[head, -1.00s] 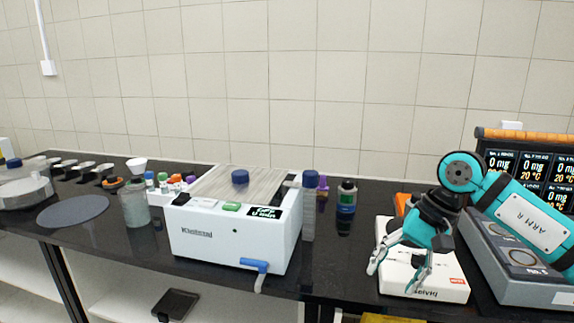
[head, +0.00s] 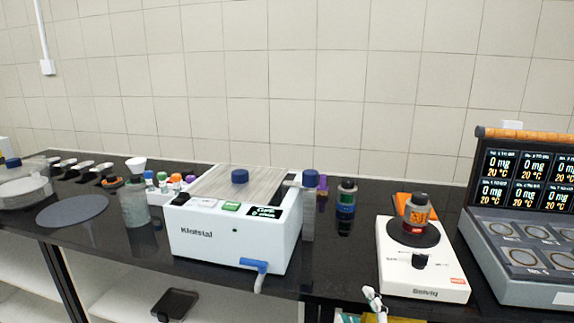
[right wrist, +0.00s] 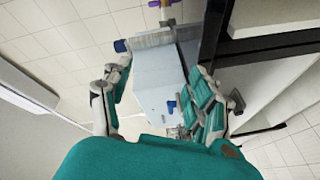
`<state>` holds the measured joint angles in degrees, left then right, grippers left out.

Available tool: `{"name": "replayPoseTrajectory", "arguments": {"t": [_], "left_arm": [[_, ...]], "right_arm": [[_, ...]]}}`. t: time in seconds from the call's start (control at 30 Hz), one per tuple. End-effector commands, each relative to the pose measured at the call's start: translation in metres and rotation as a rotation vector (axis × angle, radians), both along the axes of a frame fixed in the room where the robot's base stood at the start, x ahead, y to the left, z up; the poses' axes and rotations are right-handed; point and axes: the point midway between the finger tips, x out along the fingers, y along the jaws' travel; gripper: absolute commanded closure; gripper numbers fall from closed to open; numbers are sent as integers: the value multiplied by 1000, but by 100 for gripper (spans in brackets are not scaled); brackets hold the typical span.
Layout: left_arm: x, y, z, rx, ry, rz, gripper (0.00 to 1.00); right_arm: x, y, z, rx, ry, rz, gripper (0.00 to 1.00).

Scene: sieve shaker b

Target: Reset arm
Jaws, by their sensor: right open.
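In the head view, only a white fingertip and a bit of teal of my right gripper (head: 373,300) show at the bottom edge, in front of the bench and below the stirrer. The right wrist view shows my right gripper (right wrist: 157,88) with its fingers spread and nothing between the tips. The white shaker box (head: 215,242) stands mid-bench, with a blue lever (head: 254,266) on its front. In the right wrist view the box (right wrist: 153,82) appears beyond the fingers, apart from them. My left gripper is in neither view.
A white stirrer (head: 425,277) carries a small bottle with an orange label (head: 417,215). A grey device with displays (head: 520,235) stands at the right. A glass jar (head: 134,207), a dark disc (head: 72,211) and small bottles stand to the left.

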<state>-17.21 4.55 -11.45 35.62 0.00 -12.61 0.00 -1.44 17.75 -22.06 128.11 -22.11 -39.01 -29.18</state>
Motion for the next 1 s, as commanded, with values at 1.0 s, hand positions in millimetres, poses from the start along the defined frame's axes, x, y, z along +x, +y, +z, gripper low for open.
{"name": "replayPoseTrajectory", "arguments": {"t": [1.0], "left_arm": [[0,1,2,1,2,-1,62]], "right_arm": [[-250,-60,-290,715,1225,-732,40]]}}
